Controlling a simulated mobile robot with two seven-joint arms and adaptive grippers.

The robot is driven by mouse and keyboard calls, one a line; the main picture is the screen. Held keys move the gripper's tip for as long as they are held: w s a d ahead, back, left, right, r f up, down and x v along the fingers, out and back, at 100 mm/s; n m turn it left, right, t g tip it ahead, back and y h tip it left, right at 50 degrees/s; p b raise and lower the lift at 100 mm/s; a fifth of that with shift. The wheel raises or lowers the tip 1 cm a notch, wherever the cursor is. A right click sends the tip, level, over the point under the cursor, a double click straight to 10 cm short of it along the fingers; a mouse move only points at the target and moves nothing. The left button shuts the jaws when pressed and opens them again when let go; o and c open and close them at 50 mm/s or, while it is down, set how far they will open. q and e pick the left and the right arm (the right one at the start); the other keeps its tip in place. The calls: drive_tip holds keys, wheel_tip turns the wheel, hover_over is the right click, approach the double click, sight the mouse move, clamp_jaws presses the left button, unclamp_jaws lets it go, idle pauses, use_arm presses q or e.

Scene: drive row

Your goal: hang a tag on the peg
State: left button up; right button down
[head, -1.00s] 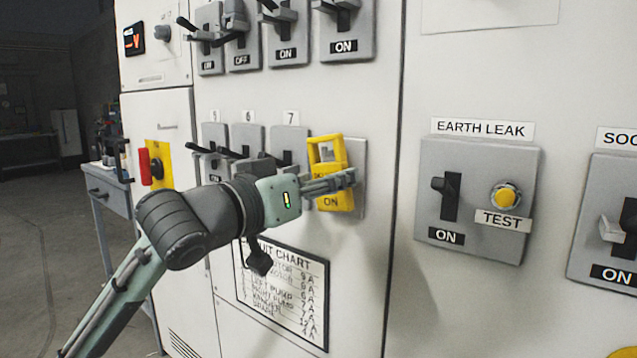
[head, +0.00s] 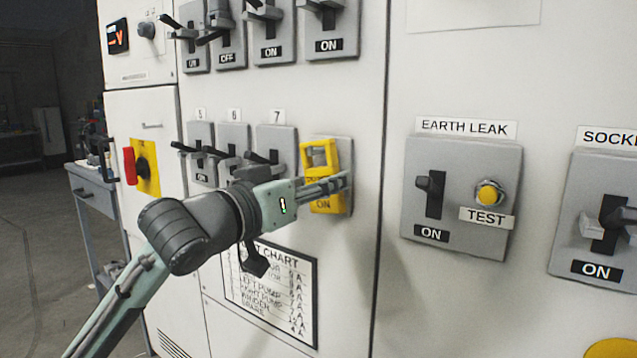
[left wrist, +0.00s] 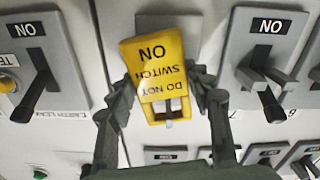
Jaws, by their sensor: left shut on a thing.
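The yellow tag (head: 321,157) reads "DO NOT SWITCH ON". It is upright in front of a grey switch plate (head: 346,172) right of switch 7. In the left wrist view the tag (left wrist: 155,62) appears upside down, with its window end (left wrist: 151,112) at the bottom. My left gripper (head: 338,185) is shut on the tag, and its fingers (left wrist: 166,98) lie at both sides of it. A small pale stub (left wrist: 169,125), perhaps the peg, shows at the window end. I cannot tell whether it passes through the opening. My right gripper is not in view.
Several switches with levers surround the tag, including switch 7 (head: 276,150) and the earth leak unit (head: 462,195). A circuit chart (head: 270,292) is below. A red knob (head: 130,166) and a grey bench (head: 92,185) are at left.

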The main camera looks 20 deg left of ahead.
use_arm(q)
drive_tip(key=o, duration=1.2)
